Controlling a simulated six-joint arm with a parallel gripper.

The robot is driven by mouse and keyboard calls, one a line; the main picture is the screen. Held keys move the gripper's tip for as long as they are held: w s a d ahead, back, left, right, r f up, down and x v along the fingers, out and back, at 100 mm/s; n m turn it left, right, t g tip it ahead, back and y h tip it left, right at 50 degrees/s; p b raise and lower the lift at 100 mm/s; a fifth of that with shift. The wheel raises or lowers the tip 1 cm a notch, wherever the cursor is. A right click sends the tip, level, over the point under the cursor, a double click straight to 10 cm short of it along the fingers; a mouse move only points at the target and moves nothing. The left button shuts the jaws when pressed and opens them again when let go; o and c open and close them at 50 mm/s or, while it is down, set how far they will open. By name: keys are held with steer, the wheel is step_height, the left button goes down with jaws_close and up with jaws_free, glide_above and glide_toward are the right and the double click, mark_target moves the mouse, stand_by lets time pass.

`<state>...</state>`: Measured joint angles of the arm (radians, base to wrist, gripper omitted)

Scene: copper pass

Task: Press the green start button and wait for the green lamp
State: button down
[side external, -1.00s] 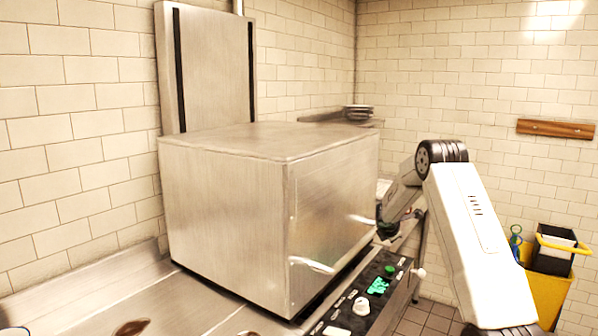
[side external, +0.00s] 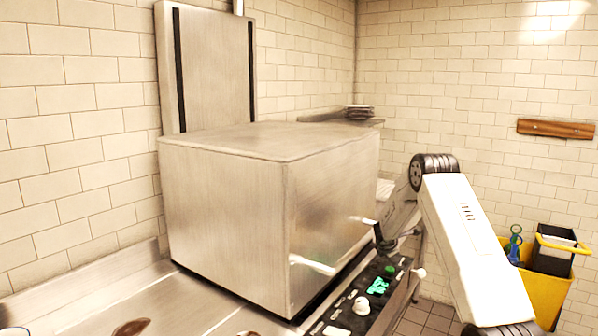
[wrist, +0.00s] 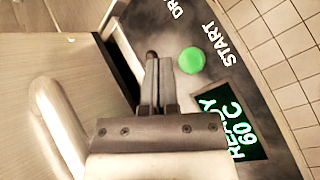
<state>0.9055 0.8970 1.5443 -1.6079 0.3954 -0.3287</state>
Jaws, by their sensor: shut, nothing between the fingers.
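The green start button (side external: 389,271) is a round cap on the dark control panel at the machine's lower front edge. It also shows in the wrist view (wrist: 191,60), beside the word START. My gripper (wrist: 157,62) is shut and empty, its fingertips just left of the button in that view, apart from it. In the side view my gripper (side external: 379,243) hangs a little above the panel. A lit green display (side external: 378,287) sits below the button and reads READY 60 C in the wrist view (wrist: 236,130). I cannot make out a separate green lamp.
The steel hood (side external: 225,220) is down, close to my gripper's left. Its pale bar handle (wrist: 55,125) stands out near the gripper. A white knob (side external: 361,306) sits lower on the panel. A yellow bucket (side external: 546,292) stands on the floor at right.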

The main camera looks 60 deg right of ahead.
mark_target(389, 270)
steer(key=shift+f, duration=1.65)
steer(key=shift+f, duration=0.95)
stand_by(2.2)
steer(key=shift+r, duration=0.95)
steer(key=shift+r, duration=0.15)
steer(key=shift+r, duration=2.35)
steer(key=shift+a, duration=0.1)
